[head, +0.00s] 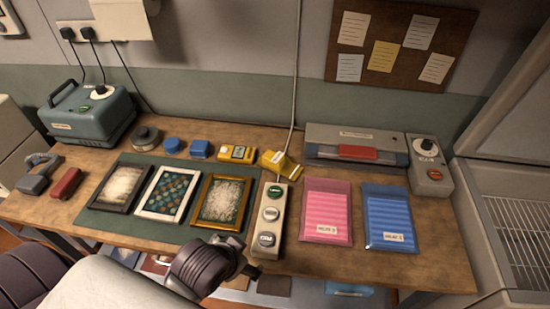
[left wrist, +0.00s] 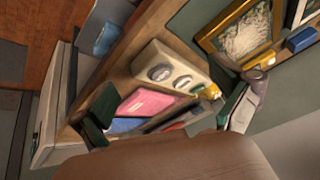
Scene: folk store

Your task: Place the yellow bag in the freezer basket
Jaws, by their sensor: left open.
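I see no plainly yellow bag in either view. A pink bag (head: 326,213) and a blue bag (head: 388,217) lie flat side by side on the right of the workbench, each with a white label. The freezer basket (head: 520,232), a white wire grid inside a pale cabinet, is at the right edge. My left arm reaches in from the lower left, its gripper partly hidden behind the wrist, near the bench's front edge. In the left wrist view my left gripper (left wrist: 170,108) is open and empty, with the pink bag (left wrist: 150,103) beyond its fingers. My right gripper is not in view.
The workbench (head: 445,265) holds a button panel (head: 270,222), several framed pictures on a green mat (head: 185,233), a grey sealer (head: 357,147), a yellow handheld device (head: 238,153), a yellow tool (head: 281,163) and a blue-grey machine (head: 88,112).

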